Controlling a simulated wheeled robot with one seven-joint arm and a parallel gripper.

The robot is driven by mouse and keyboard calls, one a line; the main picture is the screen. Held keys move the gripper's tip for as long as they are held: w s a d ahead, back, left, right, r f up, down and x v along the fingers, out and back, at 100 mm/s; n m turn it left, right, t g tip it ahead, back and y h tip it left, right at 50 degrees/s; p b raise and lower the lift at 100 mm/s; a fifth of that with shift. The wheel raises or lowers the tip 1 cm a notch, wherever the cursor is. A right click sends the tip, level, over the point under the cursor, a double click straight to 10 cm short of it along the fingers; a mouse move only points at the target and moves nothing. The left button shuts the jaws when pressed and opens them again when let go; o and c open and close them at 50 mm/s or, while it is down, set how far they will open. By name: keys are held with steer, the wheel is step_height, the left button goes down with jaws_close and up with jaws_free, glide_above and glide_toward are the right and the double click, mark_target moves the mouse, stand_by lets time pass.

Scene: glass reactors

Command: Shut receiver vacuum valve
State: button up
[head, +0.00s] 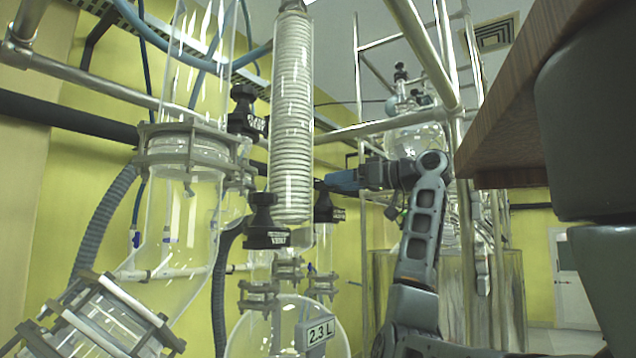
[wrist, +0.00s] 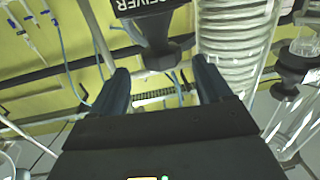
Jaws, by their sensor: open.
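The receiver vacuum valve is a black valve with a flared knob and a label reading "RECEIVER", partly cut off, at the top of the wrist view (wrist: 160,38). In the head view, a black valve (head: 325,208) right of the coiled condenser, partly covered by my gripper, appears to be the same one. My gripper (head: 322,185) comes in from the right at its top. In the wrist view my gripper (wrist: 161,72) is open, with one finger on each side of the valve's knob. I cannot tell whether either finger touches it.
A glass coil condenser (head: 292,120) stands close left of my gripper. Other black valves sit in front of it (head: 266,225) and behind on the left (head: 246,110). A flask with a "2.3 L" tag (head: 318,331) is below. A wooden board edge (head: 530,95) juts in at upper right.

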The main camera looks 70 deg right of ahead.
mark_target(318, 183)
steer(key=shift+n+y, duration=0.4)
steer(key=shift+y, duration=0.2)
steer(key=shift+w+d+r+p, duration=0.15)
steer(key=shift+w+p, duration=0.25)
steer(key=shift+w, duration=0.75)
steer(key=shift+w+d+f+p, duration=0.15)
steer(key=shift+w+p, duration=0.3)
steer(key=shift+w, duration=0.75)
steer(key=shift+w+d+r+p, duration=0.1)
steer(key=shift+w+d+p, duration=0.25)
steer(key=shift+w, duration=0.8)
steer(key=shift+a, duration=0.1)
steer(key=c, duration=1)
steer(key=shift+o, duration=0.2)
steer(key=shift+h, duration=0.3)
steer(key=m+h+b, duration=0.1)
steer(key=m+h, duration=0.1)
steer(key=h, duration=0.1)
steer(key=shift+m+g+h, duration=0.3)
steer(key=shift+m, duration=0.1)
steer(key=m+g+h, duration=0.1)
steer(key=h, duration=0.1)
steer(key=m+g+h, duration=0.1)
steer(key=m+h, duration=0.1)
steer(key=d+m+g+h, duration=0.1)
steer(key=g+h, duration=0.1)
steer(key=shift+s+m, duration=0.25)
steer(key=shift+m, duration=0.05)
steer(key=shift+m+g+h, duration=0.3)
steer(key=shift+h, duration=0.1)
